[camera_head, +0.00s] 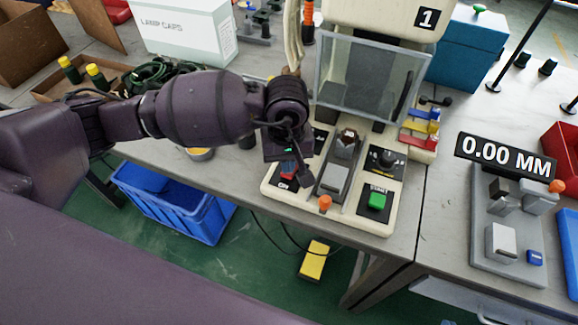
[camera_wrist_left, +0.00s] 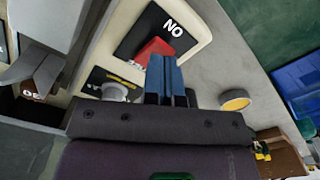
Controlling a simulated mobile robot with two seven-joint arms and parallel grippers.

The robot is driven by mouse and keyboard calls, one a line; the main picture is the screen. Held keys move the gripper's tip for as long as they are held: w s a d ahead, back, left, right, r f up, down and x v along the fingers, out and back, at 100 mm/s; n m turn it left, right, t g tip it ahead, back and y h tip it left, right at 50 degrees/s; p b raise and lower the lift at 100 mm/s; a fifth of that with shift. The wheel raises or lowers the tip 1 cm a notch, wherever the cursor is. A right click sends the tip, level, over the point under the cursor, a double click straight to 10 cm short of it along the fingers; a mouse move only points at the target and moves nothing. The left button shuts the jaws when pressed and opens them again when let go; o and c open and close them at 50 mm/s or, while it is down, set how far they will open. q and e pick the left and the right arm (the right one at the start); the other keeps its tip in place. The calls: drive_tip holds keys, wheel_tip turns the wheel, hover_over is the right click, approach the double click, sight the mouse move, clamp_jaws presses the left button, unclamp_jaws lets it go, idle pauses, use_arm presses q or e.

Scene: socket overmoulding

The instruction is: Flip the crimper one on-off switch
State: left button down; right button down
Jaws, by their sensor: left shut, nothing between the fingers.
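Crimper one (camera_head: 378,70) is the cream machine with a "1" plate and a clear guard, at the centre right of the head view. Its red on-off switch (camera_wrist_left: 152,49) sits on a black plate (camera_wrist_left: 180,28), with the "ON" lettering inverted in the left wrist view. My left gripper (camera_wrist_left: 164,62) is shut and empty, its blue fingertips right at the switch and covering part of it. I cannot tell whether they touch. In the head view, my left gripper (camera_head: 290,167) is low over the left front of the crimper base, mostly hiding the switch. My right gripper is not in view.
The crimper base also bears a green button (camera_head: 376,201), a black knob (camera_head: 386,158) and an orange-tipped lever (camera_head: 325,203). A gauge station reading 0.00 MM (camera_head: 507,156) stands at right. A blue crate (camera_head: 200,222) is below the bench at left. A white box (camera_head: 180,35) stands behind my arm.

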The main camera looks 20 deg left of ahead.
use_arm(q)
drive_tip(key=shift+f, duration=0.4)
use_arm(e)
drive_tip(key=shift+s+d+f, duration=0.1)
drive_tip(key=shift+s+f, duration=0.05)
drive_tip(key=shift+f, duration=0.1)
use_arm(q)
drive_tip(key=shift+f+b, duration=0.4)
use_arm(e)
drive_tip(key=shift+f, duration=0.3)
use_arm(q)
drive_tip(key=shift+f, duration=0.35)
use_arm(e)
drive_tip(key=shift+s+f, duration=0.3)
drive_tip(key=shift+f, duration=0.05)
